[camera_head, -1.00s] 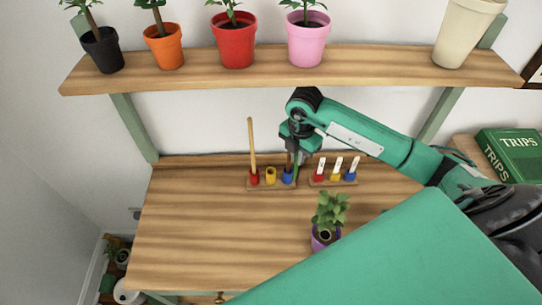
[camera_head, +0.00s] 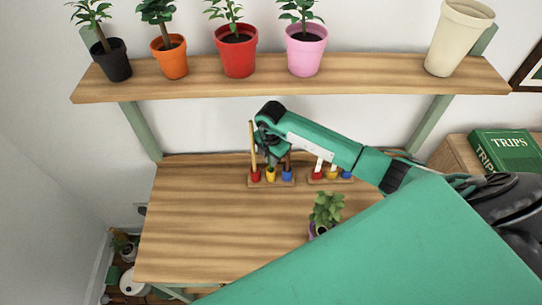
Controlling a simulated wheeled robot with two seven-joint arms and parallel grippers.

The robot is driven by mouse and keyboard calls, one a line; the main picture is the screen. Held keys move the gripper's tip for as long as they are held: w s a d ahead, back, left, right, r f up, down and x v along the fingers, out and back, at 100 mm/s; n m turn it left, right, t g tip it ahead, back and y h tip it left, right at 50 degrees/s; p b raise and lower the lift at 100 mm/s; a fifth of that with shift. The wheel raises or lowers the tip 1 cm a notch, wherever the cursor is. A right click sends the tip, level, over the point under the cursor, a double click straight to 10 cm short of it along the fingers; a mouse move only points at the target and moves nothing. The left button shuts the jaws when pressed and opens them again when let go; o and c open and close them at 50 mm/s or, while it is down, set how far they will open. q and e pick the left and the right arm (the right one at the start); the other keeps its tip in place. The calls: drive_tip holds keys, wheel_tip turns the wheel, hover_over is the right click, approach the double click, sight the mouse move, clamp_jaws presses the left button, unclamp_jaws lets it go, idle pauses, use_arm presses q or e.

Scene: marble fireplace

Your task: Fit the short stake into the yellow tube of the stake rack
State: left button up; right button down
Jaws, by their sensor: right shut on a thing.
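The stake rack (camera_head: 258,184) stands at the back of the wooden table, with red, yellow and blue tubes from left to right. A tall light stake (camera_head: 252,146) stands upright in the red tube (camera_head: 255,176). A darker stake (camera_head: 288,162) stands in the blue tube (camera_head: 287,175). My right gripper (camera_head: 271,161) is shut on the short stake directly above the yellow tube (camera_head: 270,176). The short stake is hidden or too small to make out here, so I cannot tell whether it is inside the tube. My left gripper is out of view.
A second rack (camera_head: 316,181) with white labels stands just right, partly behind my arm. A potted plant (camera_head: 326,208) stands in front. A shelf (camera_head: 200,80) with several pots hangs above. The table's left half is clear.

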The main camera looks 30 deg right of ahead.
drive_tip(key=shift+f, duration=0.1)
drive_tip(key=shift+f, duration=0.15)
drive_tip(key=c, duration=1.5)
unclamp_jaws()
wheel_tip(320, 180, up, 7)
drive_tip(key=shift+b, duration=1.25)
drive_tip(key=shift+r, duration=0.5)
